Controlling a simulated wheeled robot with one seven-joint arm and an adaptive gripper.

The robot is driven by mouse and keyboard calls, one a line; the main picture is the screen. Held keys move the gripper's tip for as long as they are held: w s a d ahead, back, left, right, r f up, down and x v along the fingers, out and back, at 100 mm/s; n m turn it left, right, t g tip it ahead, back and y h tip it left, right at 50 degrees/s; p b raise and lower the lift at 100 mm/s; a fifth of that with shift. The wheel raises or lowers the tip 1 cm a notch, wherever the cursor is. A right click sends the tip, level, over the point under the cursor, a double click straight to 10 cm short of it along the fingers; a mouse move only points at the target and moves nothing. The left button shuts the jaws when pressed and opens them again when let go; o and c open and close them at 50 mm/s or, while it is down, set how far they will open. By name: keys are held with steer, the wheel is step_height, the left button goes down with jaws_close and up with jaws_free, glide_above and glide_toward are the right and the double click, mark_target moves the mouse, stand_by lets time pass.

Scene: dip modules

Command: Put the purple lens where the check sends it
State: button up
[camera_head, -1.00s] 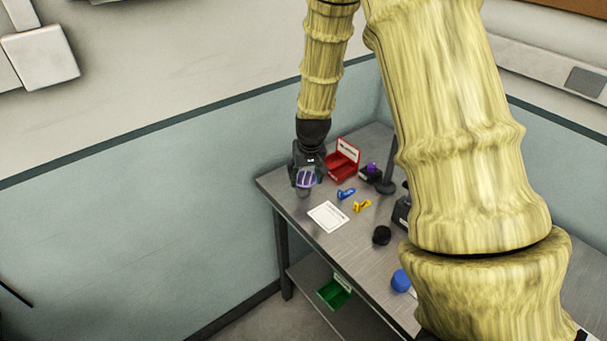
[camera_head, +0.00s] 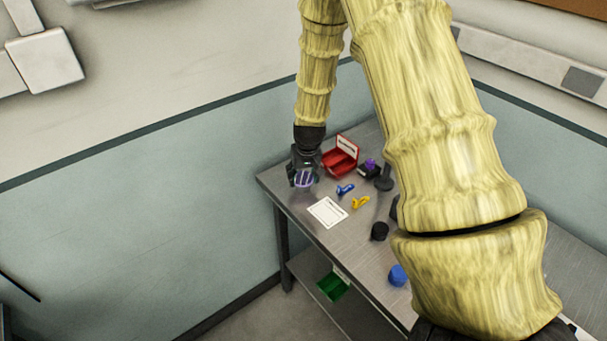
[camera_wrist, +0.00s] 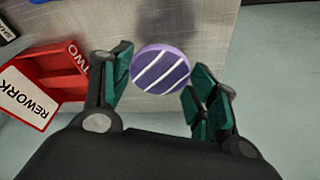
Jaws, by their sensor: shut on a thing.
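The purple lens is a round disc with white diagonal stripes. It shows between my fingers in the wrist view (camera_wrist: 160,69) and in the head view (camera_head: 304,180). My gripper (camera_head: 304,181) is shut on it, with dark green finger pads (camera_wrist: 158,88) at its left and right edges. It is over the far left end of the metal table (camera_head: 285,192). I cannot tell whether the lens touches the table. A red bin (camera_head: 339,163) stands just right of the gripper; its label reads REWORK in the wrist view (camera_wrist: 25,97).
A white printed sheet (camera_head: 327,212) lies in front of the gripper. Blue (camera_head: 345,189) and yellow (camera_head: 361,202) small parts lie nearby. A dark device with a purple top (camera_head: 370,166) stands beyond. A green bin (camera_head: 333,287) is on the lower shelf.

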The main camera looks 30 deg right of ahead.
steer(key=shift+f, duration=0.15)
steer(key=o, duration=0.9)
steer(key=shift+b+v, duration=1.5)
steer(key=shift+v, duration=4.65)
steer(key=shift+f, duration=0.1)
